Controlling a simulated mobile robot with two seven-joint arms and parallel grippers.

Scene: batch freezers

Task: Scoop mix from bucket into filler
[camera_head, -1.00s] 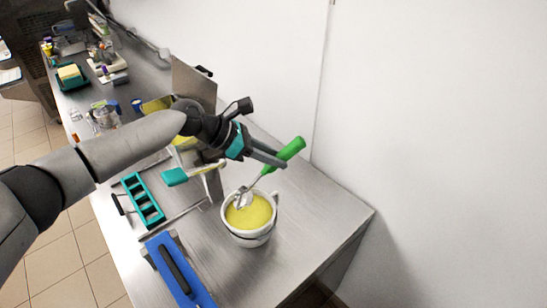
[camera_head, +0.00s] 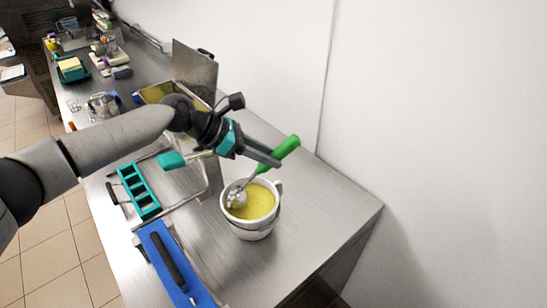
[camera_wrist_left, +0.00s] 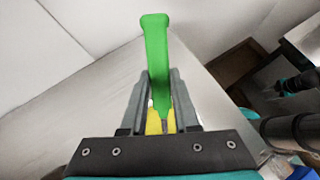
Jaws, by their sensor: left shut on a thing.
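My left gripper (camera_head: 272,158) is shut on the green handle of a scoop (camera_head: 287,148). In the left wrist view the green handle (camera_wrist_left: 156,50) stands up between the two fingers. The scoop's metal head (camera_head: 236,199) is inside the white bucket's rim, at the left side of the yellow mix (camera_head: 257,203). How deep it sits is hard to tell. The bucket (camera_head: 250,234) stands upright on the steel table. A metal box with a raised lid (camera_head: 195,68), probably the filler, stands behind my arm and is partly hidden. My right gripper is not in view.
A teal tray with compartments (camera_head: 140,190) and a blue board with a dark handle (camera_head: 170,262) lie left of the bucket. A teal-handled tool (camera_head: 171,160) is near my forearm. The steel table (camera_head: 322,205) is clear right of the bucket, up to the wall.

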